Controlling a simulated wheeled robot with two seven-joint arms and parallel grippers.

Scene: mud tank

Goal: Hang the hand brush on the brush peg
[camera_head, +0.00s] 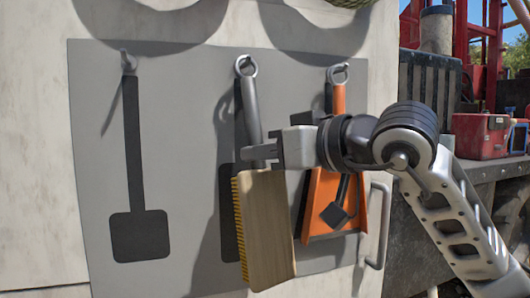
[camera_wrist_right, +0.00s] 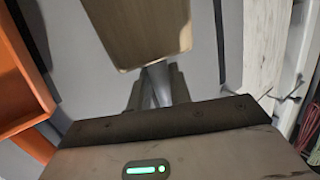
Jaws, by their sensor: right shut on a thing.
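The hand brush has a pale wooden block (camera_head: 265,225) with yellow bristles along its left side and a grey handle (camera_head: 250,110) ending in a ring (camera_head: 246,66). My right gripper (camera_head: 262,152) is shut on the lower handle, just above the block; the block and the handle between the fingers (camera_wrist_right: 158,85) also show in the right wrist view. The brush hangs nearly upright, slightly tilted. The middle peg (camera_head: 241,65) shows within the ring's outline; I cannot tell how far the ring is over it. My left gripper is out of view.
The grey board (camera_head: 180,100) has a bare left peg (camera_head: 125,61) above a dark tool silhouette (camera_head: 140,235). An orange dustpan (camera_head: 318,205) hangs close on the right, behind my right arm. A metal handle (camera_head: 378,225) stands out at the board's right edge.

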